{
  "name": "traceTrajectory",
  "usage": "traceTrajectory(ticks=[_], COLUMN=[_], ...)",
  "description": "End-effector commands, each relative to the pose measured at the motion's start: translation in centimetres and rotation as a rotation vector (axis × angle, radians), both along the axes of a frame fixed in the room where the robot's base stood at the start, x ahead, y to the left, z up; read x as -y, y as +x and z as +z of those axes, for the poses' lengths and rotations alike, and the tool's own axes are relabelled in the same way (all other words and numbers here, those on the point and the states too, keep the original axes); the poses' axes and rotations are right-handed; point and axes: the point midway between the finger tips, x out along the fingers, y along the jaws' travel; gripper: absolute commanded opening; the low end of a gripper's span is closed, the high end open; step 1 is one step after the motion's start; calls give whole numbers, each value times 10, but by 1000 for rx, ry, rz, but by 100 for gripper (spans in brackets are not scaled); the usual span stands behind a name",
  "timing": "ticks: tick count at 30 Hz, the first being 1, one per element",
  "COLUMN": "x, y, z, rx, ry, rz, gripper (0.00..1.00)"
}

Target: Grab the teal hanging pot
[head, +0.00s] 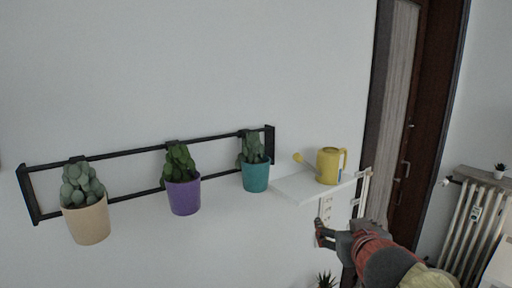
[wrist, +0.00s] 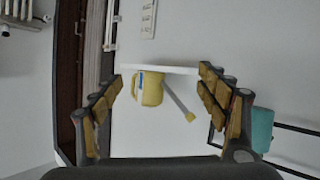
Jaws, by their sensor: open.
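The teal hanging pot (head: 256,177) holds a green cactus and hangs at the right end of a black wall rail (head: 110,153). In the wrist view the teal pot (wrist: 262,130) shows at the right, outside my fingers and partly behind the right one. My gripper (head: 322,234) is below the white shelf, to the right of and lower than the teal pot, and apart from it. In the wrist view my gripper (wrist: 160,85) has its fingers spread wide with nothing held between them.
A purple pot (head: 183,196) and a beige pot (head: 87,223) hang left of the teal one. A white shelf (head: 300,189) with a yellow watering can (head: 328,166) juts out just right of it. A radiator (head: 476,220) stands far right. The wall below the rail's middle looks clear.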

Motion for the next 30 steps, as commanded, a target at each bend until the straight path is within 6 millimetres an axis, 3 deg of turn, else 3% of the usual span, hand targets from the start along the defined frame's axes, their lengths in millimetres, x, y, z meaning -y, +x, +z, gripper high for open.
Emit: traceTrajectory(ticks=[1,6,12,18,23,30], x=[-12,-65,-128,-163,-174,-187], y=[15,52,72,73,73,91], z=[33,93,130,136,132,120], rx=[24,80,45,-32,-62,-65], ry=[2,32,83,120,130,132], rz=[44,229,451,588,626,629], gripper=[75,75,75,75,75,75])
